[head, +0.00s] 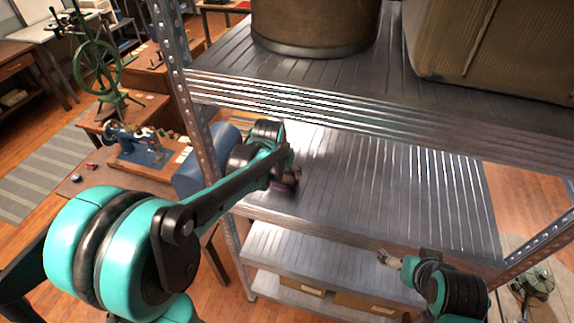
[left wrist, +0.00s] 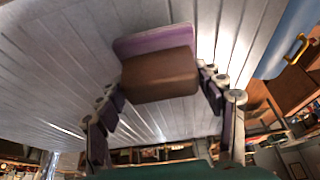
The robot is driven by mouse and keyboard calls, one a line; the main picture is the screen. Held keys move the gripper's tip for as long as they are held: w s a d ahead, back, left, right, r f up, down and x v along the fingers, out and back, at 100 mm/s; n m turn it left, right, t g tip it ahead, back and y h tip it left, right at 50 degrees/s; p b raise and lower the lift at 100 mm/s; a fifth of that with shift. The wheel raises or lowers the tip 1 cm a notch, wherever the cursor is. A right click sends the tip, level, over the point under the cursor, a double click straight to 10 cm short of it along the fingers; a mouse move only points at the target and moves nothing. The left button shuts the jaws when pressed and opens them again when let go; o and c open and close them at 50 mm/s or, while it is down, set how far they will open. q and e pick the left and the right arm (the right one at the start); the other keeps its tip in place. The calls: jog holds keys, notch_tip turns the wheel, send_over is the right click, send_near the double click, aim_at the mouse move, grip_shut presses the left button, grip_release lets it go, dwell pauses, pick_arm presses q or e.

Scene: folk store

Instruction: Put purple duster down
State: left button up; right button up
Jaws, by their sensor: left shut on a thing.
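The duster (left wrist: 158,76) shows in the left wrist view as a brown block with a purple strip along its upper edge. My left gripper (left wrist: 164,96) is shut on it, one finger on each side. In the head view my left gripper (head: 288,178) is over the left part of the metal middle shelf (head: 400,190), and only a small purple bit of the duster (head: 284,186) shows beneath it. I cannot tell whether the duster touches the shelf. My right gripper (head: 388,259) is low at the right, in front of the rack; its finger opening is too small to judge.
A blue case (head: 194,172) stands close left of my left gripper, near the rack's upright post (head: 184,85). The upper shelf (head: 240,75) holds a big round container (head: 312,25) and a brown box (head: 500,45). The middle shelf is bare to the right.

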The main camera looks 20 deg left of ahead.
pick_arm(q)
jog(key=shift+w, duration=0.45)
jog(key=w, duration=0.1)
jog(key=w+f, duration=0.1)
jog(key=w, duration=0.1)
jog(key=shift+w+d+p, duration=0.1)
jog(key=shift+w+p, duration=0.1)
jog(key=shift+p, duration=0.1)
jog(key=shift+f, duration=0.25)
jog(key=shift+s, duration=0.2)
jog(key=shift+f, duration=0.15)
jog(key=o, duration=1.5)
jog(key=shift+w, duration=0.1)
jog(key=shift+o, duration=0.2)
